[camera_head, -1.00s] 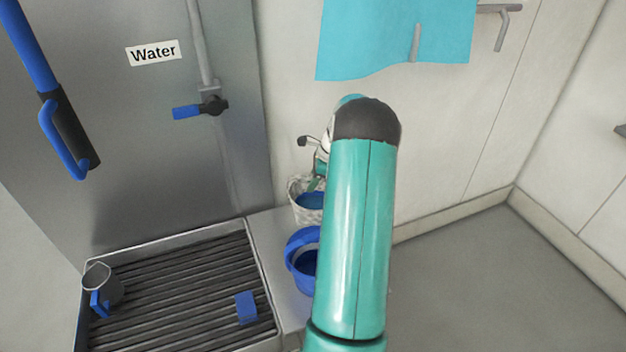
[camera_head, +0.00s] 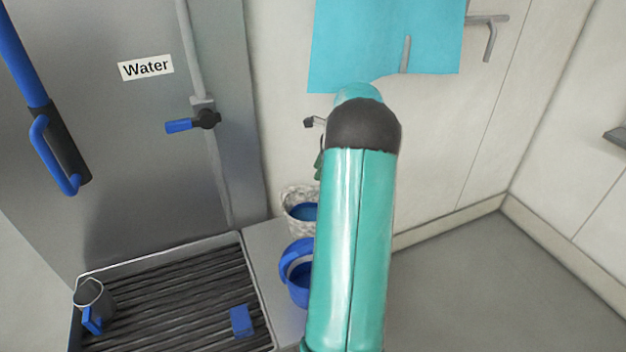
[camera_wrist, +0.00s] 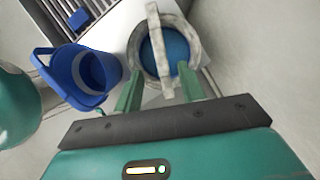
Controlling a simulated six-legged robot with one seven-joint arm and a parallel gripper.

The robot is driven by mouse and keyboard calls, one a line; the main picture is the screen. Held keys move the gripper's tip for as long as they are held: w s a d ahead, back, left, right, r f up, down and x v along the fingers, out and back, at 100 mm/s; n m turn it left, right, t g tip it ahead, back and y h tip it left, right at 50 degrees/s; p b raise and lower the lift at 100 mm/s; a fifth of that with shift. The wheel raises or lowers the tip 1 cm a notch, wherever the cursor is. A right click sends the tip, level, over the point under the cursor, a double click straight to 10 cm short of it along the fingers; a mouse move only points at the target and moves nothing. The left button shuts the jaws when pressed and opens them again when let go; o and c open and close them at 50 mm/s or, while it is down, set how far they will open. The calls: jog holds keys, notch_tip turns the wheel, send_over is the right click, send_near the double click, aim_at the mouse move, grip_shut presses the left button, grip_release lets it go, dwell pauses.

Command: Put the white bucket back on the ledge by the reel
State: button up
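The white bucket (camera_head: 297,210) stands upright on the pale ledge (camera_head: 262,242) against the wall, with blue inside it. My arm hides its right side. In the wrist view the white bucket (camera_wrist: 135,52) lies beyond my fingertips, its pale handle crossing the opening. My gripper (camera_wrist: 159,74) is open, its two green fingers apart on either side of the handle's near end, with nothing visibly gripped. In the head view only a sliver of my gripper (camera_head: 319,165) shows, above the bucket. I cannot make out a reel; my arm may hide it.
A blue bucket (camera_head: 296,275) stands just in front of the white one. Left of it is a slatted tray (camera_head: 160,250) with a grey jug (camera_head: 92,296) and a blue block (camera_head: 241,320). A turquoise cloth (camera_head: 385,45) hangs above. The floor at right is clear.

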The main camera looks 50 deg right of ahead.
jog(key=shift+s+d+r, duration=0.15)
jog(key=shift+s+r, duration=0.1)
jog(key=shift+r, duration=0.4)
jog(key=w+a+r+n+h, duration=0.1)
jog(key=a+r+n, duration=0.35)
jog(key=a, duration=0.55)
jog(key=w+a+r+n, duration=0.2)
jog(key=a+r+n, duration=0.25)
jog(key=a, duration=0.55)
jog(key=w+a+r+n+h, duration=0.1)
jog(key=a+r+n, duration=0.35)
jog(key=a, duration=0.45)
jog(key=s+a+n+t, duration=0.1)
jog(key=s+a+n, duration=0.6)
jog(key=a, duration=0.4)
jog(key=s+a+n+t, duration=0.1)
jog(key=s+a+n, duration=0.6)
jog(key=a, duration=0.4)
jog(key=shift+s+n+h, duration=0.4)
jog(key=shift+n, duration=0.15)
jog(key=shift+r, duration=0.1)
